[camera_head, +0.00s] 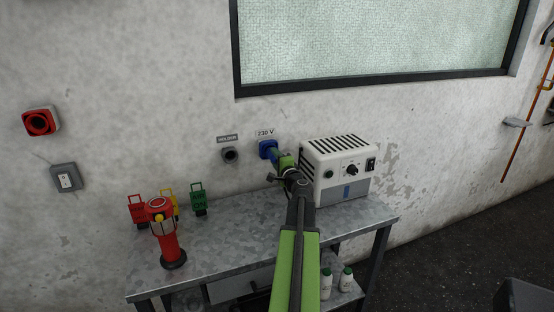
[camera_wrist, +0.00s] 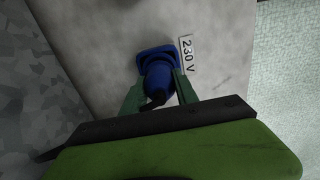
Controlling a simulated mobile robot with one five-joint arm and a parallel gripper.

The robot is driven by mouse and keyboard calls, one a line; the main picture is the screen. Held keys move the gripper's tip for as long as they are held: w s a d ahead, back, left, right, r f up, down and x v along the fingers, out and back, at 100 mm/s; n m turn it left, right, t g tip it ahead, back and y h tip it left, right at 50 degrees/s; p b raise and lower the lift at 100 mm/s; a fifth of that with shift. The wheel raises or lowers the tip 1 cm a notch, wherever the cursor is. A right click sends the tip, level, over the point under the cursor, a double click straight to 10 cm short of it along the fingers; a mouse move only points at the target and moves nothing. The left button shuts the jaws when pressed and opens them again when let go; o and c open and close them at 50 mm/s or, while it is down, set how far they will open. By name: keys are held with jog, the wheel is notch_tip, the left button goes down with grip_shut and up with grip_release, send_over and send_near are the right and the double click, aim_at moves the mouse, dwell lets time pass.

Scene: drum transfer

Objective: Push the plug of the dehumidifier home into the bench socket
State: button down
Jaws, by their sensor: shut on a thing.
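The blue socket (camera_head: 266,148) is on the wall above the bench, under a 230 V label. It also shows in the wrist view, with its square blue flange (camera_wrist: 148,56) against the wall. My gripper (camera_head: 285,161) is at the socket, shut on the blue plug (camera_wrist: 158,82), one green finger on each side. The plug is in line with the socket and meets it in the wrist view. I cannot tell how deep it sits. The dehumidifier (camera_head: 338,164), a white and grey box with a slotted top and a knob, stands on the bench right of my gripper.
A red lamp-like device (camera_head: 165,235) and several coloured tags stand at the left of the metal bench (camera_head: 225,240). White bottles (camera_head: 346,279) are below. The bench middle is mostly clear.

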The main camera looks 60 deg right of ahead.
jog(key=shift+x, duration=1.1)
jog(key=c, duration=0.9)
grip_release()
jog(key=shift+o, duration=0.2)
jog(key=shift+a, duration=0.1)
